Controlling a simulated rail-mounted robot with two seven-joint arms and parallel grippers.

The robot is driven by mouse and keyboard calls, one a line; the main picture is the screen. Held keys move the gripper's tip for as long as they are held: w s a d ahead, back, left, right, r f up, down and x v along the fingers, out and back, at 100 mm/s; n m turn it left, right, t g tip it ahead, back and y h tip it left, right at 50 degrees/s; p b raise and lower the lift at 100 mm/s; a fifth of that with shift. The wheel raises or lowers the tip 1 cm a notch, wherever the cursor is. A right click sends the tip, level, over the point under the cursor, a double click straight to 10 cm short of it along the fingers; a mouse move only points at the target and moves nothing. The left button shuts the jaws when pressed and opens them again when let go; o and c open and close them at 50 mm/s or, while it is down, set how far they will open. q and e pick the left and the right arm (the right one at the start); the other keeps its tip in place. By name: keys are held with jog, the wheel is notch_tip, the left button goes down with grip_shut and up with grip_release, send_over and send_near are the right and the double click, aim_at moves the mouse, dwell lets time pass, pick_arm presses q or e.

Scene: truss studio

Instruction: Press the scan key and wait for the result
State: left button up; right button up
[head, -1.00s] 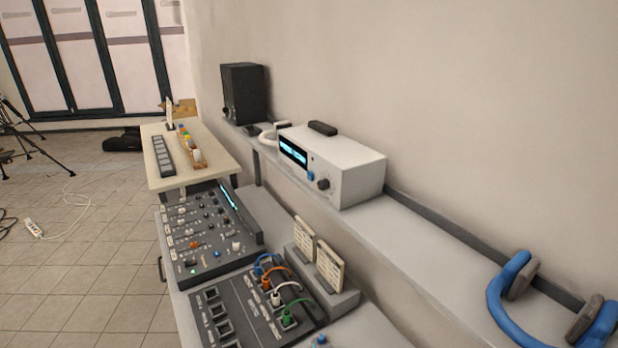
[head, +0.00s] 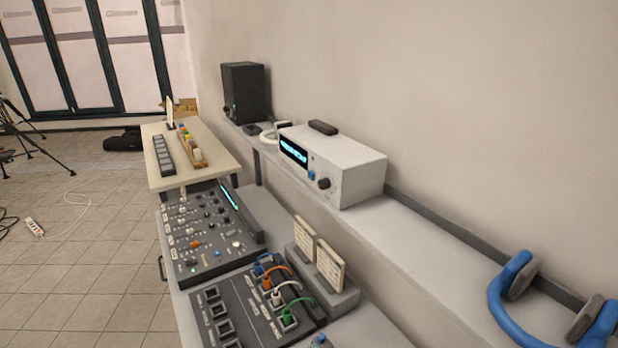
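A white box unit (head: 350,172) stands on the wall shelf, with a lit cyan display (head: 294,152) on its front. Below the display are a blue key (head: 311,175) and a dark round knob (head: 324,184). I cannot read any label, so I cannot tell if the blue key is the scan key. The display shows a row of small marks that is too small to read.
A mixing console (head: 205,235) and a patch panel with plugged cables (head: 250,310) stand below the shelf. Two cards (head: 330,265) stand beside them. A black speaker (head: 245,92) is at the shelf's far end, and blue headphones (head: 510,295) are at the near right.

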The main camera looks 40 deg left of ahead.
pick_arm(q)
grip_shut()
dwell(0.7)
